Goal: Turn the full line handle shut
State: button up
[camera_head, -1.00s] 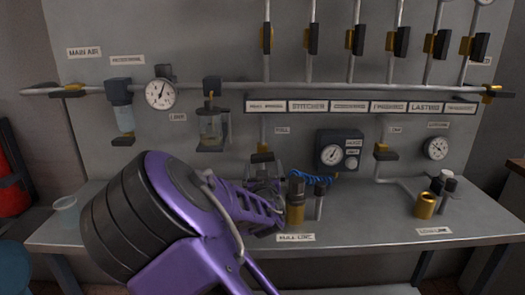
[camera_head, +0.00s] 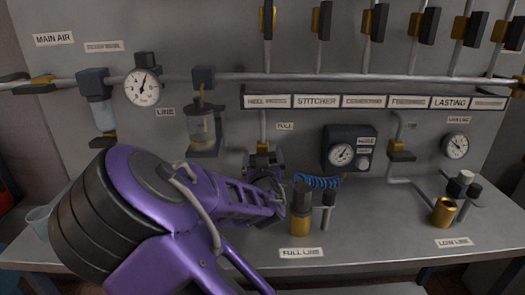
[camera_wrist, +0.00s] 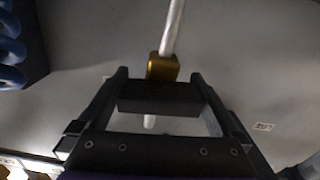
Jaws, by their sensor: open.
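The full line valve is a brass body (camera_head: 263,147) on a vertical pipe, beside the small FULL label (camera_head: 285,127) in the head view. The brass body also shows in the wrist view (camera_wrist: 163,68), with its black block-like handle (camera_wrist: 160,97) in front of it. The handle appears to lie across the pipe there. My gripper (camera_head: 266,168) is at the valve, and in the wrist view its two dark fingers (camera_wrist: 158,76) stand open on either side of the handle. I cannot tell whether either finger touches it. My gripper partly hides the handle in the head view.
A brass fitting with a dark top (camera_head: 301,212) and a slim post (camera_head: 327,208) stand on the bench close right of my gripper. A blue coiled hose (camera_head: 318,182) and dark gauge box (camera_head: 349,149) are behind them. A glass bowl unit (camera_head: 203,128) hangs to the left.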

jog(key=shift+c, duration=0.2)
jog(key=c, duration=0.9)
jog(key=shift+f+m+b, duration=0.1)
jog(key=shift+m+b, duration=0.25)
jog(key=shift+m, duration=0.05)
jog(key=shift+c, duration=0.3)
jog(key=shift+m, duration=0.4)
jog(key=o, duration=1)
